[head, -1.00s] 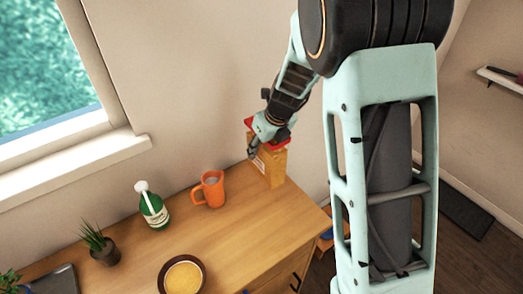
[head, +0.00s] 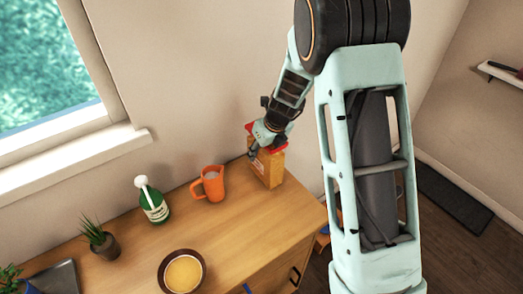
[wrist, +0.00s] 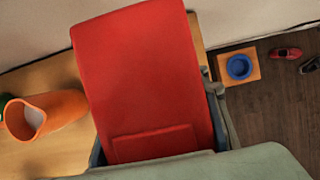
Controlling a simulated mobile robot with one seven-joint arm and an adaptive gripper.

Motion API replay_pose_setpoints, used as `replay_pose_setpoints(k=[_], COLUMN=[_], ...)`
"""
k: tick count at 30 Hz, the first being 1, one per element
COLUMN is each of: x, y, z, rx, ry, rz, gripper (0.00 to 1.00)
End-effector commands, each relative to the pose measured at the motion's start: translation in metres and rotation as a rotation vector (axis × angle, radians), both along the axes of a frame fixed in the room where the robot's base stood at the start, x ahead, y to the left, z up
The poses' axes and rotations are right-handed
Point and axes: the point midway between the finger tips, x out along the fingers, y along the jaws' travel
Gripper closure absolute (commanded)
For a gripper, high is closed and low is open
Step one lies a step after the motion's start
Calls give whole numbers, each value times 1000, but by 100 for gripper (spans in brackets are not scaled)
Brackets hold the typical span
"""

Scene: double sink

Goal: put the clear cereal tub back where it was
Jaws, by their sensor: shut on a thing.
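The clear cereal tub (head: 268,168), filled with orange-brown cereal and topped by a red lid, is upright at the back right end of the wooden counter. Its base is at or just above the surface; I cannot tell if it touches. My gripper (head: 264,147) is shut on the tub near its top, coming from above. In the wrist view the red lid (wrist: 145,80) fills the middle and hides the tub's body, with parts of my fingers showing at its lower left and right sides.
An orange mug (head: 210,184) stands left of the tub, and the wrist view shows it too (wrist: 45,115). A green bottle (head: 153,204), a potted plant (head: 103,244) and a brown bowl of yellow food (head: 182,273) are farther left and nearer. The counter's right edge is close to the tub.

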Motion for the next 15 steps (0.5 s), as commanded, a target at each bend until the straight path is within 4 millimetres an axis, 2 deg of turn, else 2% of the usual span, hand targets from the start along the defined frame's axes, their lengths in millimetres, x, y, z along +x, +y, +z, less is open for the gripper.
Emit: replay_pose_setpoints(k=[1, 5, 15], x=[0, 0, 0], y=[0, 0, 0], z=[-1, -1, 4], rx=[0, -1, 0], ry=[0, 1, 0], rz=[0, 0, 0], gripper=[54, 40, 40])
